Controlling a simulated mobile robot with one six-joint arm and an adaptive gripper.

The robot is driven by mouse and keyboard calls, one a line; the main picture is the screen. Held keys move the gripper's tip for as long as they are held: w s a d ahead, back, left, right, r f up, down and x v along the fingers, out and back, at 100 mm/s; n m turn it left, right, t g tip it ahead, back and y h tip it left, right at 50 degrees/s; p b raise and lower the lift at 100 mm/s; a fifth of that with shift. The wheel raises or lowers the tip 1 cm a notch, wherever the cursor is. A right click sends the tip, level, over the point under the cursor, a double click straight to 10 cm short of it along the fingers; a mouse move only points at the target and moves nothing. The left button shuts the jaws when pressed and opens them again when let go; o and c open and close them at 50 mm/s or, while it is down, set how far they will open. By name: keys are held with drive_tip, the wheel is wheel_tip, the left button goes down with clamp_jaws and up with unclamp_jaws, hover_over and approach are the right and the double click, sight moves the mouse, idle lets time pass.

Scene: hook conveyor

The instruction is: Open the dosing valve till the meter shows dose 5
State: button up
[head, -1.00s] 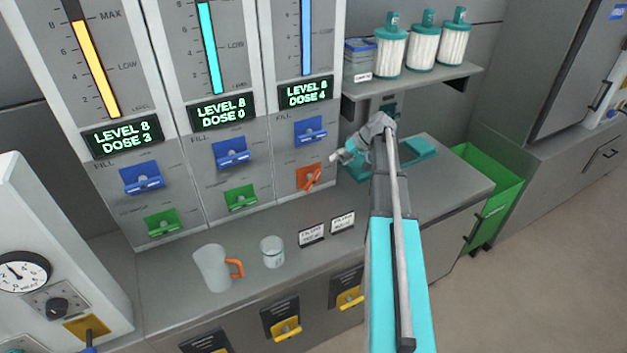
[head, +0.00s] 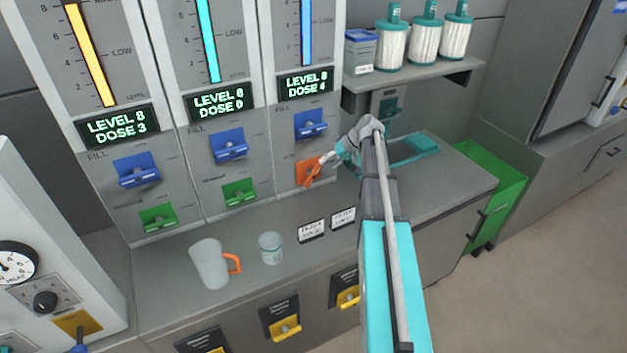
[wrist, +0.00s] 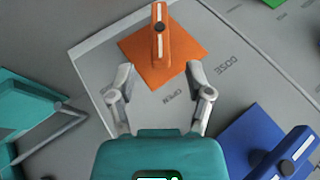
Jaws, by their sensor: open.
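The dosing valve is an orange lever on an orange square plate (head: 302,172), low on the right-hand meter column. The lever stands tilted in the head view. The meter display (head: 305,82) above reads LEVEL 8, DOSE 4. My gripper (wrist: 159,72) is open and empty, its two fingers spread either side of the handle's near end. In the head view my gripper (head: 328,158) is close to the lever from the right; contact cannot be told.
A blue lever (head: 310,124) sits just above the orange one. Two other columns show DOSE 3 and DOSE 0 with green levers (head: 240,192). A jug with an orange handle (head: 210,264) and a cup (head: 271,248) stand on the counter. A shelf (head: 420,82) holds canisters.

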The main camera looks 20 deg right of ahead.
sight(317, 172)
drive_tip(key=shift+b+x, duration=2.95)
drive_tip(key=shift+x, duration=1.25)
clamp_jaws()
